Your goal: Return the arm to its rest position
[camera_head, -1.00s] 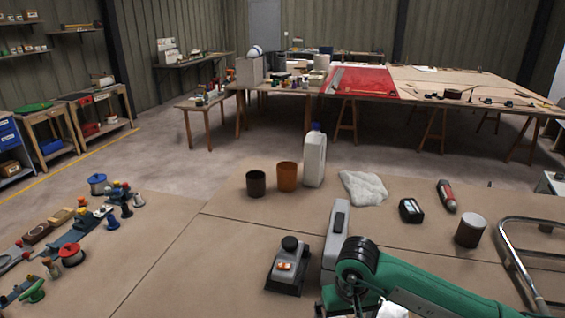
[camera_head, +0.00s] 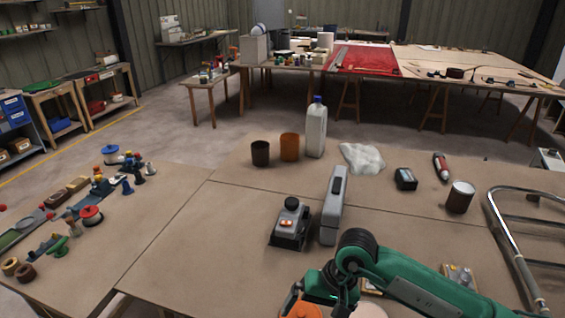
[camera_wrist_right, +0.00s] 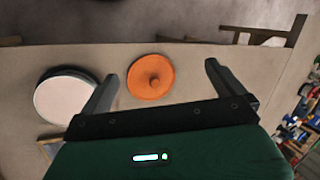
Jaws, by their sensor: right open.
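My right arm, green with black joints, comes in from the lower right in the head view. Its gripper hangs at the bottom edge there, mostly hidden by the arm. In the right wrist view my right gripper (camera_wrist_right: 158,80) is open, its two dark fingers wide apart with nothing held. My left gripper is not in view.
A white round piece (camera_wrist_right: 66,101) lies beside the orange one. A grey upright case (camera_head: 333,207) and a black-and-grey device (camera_head: 290,226) stand close to the arm. A chrome rail (camera_head: 508,235) is at the right. The table's left middle is clear.

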